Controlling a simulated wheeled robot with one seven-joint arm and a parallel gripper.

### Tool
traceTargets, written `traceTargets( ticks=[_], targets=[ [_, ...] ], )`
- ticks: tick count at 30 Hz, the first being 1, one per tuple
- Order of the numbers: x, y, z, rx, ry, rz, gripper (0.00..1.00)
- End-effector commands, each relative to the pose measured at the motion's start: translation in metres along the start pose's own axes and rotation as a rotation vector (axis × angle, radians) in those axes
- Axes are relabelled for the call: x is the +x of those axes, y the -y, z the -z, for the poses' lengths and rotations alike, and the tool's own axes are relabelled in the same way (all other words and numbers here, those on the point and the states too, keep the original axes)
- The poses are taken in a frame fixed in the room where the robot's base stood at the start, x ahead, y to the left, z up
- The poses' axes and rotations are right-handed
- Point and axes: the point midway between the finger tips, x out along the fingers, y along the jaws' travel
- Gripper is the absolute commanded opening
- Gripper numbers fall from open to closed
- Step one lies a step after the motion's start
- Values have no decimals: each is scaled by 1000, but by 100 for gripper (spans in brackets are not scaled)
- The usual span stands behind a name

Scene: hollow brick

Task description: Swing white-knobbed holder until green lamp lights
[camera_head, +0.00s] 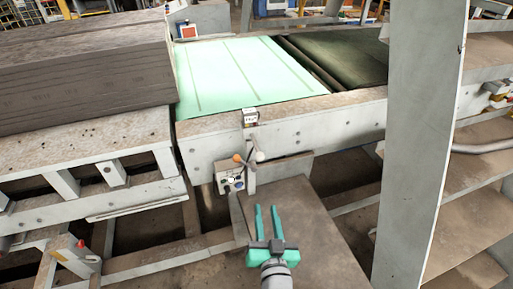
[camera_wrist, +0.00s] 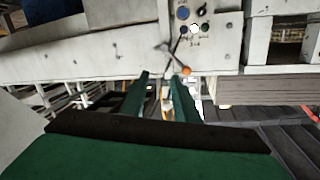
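The holder (camera_head: 251,160) is a small metal handle with thin arms on the side of the light grey conveyor frame. One arm ends in a white knob (camera_head: 259,156), another in an orange knob (camera_head: 237,158). In the wrist view the orange knob (camera_wrist: 186,71) hangs just beyond my fingertips; I cannot clearly pick out the white knob there. A control panel (camera_head: 230,181) beside the holder carries several round buttons or lamps, also in the wrist view (camera_wrist: 211,48). I see no lit green lamp. My gripper (camera_head: 266,207) is open and empty, below and apart from the holder.
A pale green conveyor belt (camera_head: 240,72) lies behind the frame. Stacked grey slabs (camera_head: 85,75) stand at left. A tall grey post (camera_head: 425,140) and shelves (camera_head: 480,175) close off the right. A brown plate (camera_head: 325,235) lies beneath my gripper.

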Motion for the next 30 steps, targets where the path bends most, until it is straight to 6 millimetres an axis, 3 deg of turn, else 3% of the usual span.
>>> traceTargets(
  ticks=[1, 6, 12, 20, 30],
  targets=[
    [12, 1, 20, -6, -17, 22, 28],
    [39, 11, 66, -30, -33, 100, 28],
    [53, 20, 101, -61, -42, 159, 28],
    [67, 24, 110, -70, -42, 177, 28],
    [124, 35, 112, -70, -42, 177, 28]
  ],
)
